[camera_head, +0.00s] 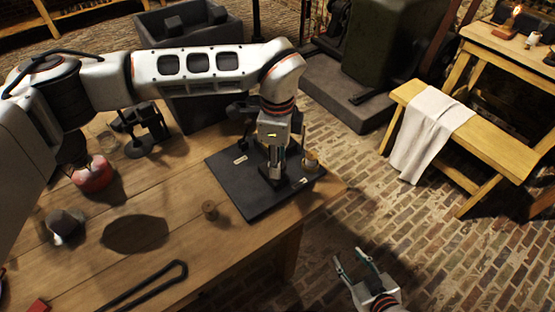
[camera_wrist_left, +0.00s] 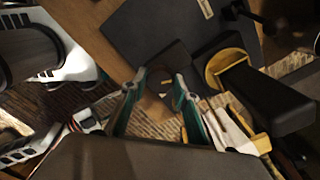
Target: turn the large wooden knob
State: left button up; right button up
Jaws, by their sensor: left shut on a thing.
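My left gripper (camera_head: 277,158) reaches down over a dark board (camera_head: 240,195) on the wooden table. Its teal fingers also show in the left wrist view (camera_wrist_left: 158,92). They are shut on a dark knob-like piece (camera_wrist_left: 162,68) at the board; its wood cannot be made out. Just right of the gripper, at the board's corner, stands a black piece with a yellowish, wood- or brass-coloured rim (camera_head: 310,160), larger in the wrist view (camera_wrist_left: 228,66). I cannot tell which piece is the large wooden knob. My right gripper (camera_head: 362,266) is open and empty over the brick floor.
On the table (camera_head: 165,195) are a small wooden cylinder (camera_head: 209,210), a reddish round jar (camera_head: 93,174), a grey lump (camera_head: 65,225) and black tongs (camera_head: 150,285). A bench (camera_head: 490,130) with a white cloth (camera_head: 428,125) stands right. Brick floor between is clear.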

pick_arm(q)
jog(key=m, duration=0.4)
jog(key=shift+m, duration=0.3)
jog(key=m, duration=0.4)
jog(key=shift+m, duration=0.3)
jog(key=m, duration=0.4)
jog(key=shift+r+m+b, duration=0.1)
jog(key=shift+m+b, duration=0.2)
jog(key=m, duration=1.2)
jog(key=shift+w+m, duration=0.1)
jog(key=shift+m, duration=0.2)
jog(key=m, duration=0.4)
jog(key=shift+m, duration=2.2)
